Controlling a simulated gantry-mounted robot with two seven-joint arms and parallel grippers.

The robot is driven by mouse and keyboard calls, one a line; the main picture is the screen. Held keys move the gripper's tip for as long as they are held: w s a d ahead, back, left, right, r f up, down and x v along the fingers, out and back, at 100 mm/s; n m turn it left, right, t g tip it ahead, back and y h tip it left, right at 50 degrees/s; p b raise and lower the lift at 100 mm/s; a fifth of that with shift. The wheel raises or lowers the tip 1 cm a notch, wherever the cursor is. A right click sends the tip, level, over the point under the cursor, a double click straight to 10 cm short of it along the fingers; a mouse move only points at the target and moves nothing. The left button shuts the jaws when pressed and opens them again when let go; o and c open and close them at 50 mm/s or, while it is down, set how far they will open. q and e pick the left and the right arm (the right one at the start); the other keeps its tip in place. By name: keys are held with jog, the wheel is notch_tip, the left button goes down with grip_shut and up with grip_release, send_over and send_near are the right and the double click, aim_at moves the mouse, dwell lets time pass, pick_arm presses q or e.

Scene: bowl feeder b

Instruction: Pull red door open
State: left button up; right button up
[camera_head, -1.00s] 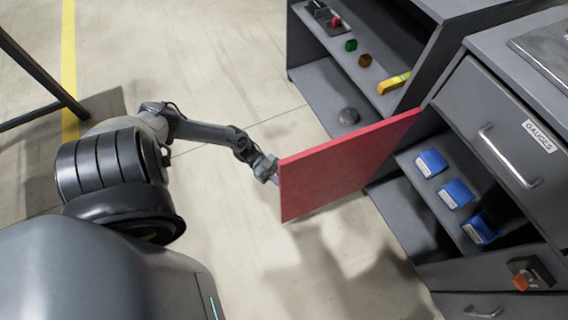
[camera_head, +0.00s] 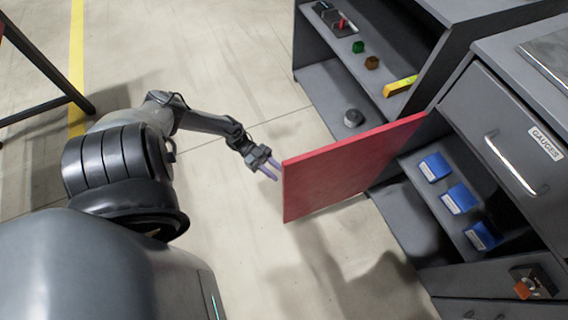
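The red door (camera_head: 345,165) stands swung out from the grey cabinet, with its hinged edge at the cabinet front on the right and its free edge toward my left arm. My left gripper (camera_head: 271,170) is just left of the free edge, its two pale fingers apart with nothing visible between them. A small gap seems to lie between the fingers and the door. The door's far face and any handle are hidden. My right gripper is not in view.
The cabinet (camera_head: 500,50) has a GAUGES drawer (camera_head: 505,148) and an open shelf with blue boxes (camera_head: 461,198). Another open shelf unit (camera_head: 325,60) with small coloured items stands behind the door. A dark metal frame (camera_head: 45,65) is at upper left. Floor between is clear.

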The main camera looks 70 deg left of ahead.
pick_arm(q)
jog(key=v, duration=0.4)
jog(key=shift+a, duration=0.15)
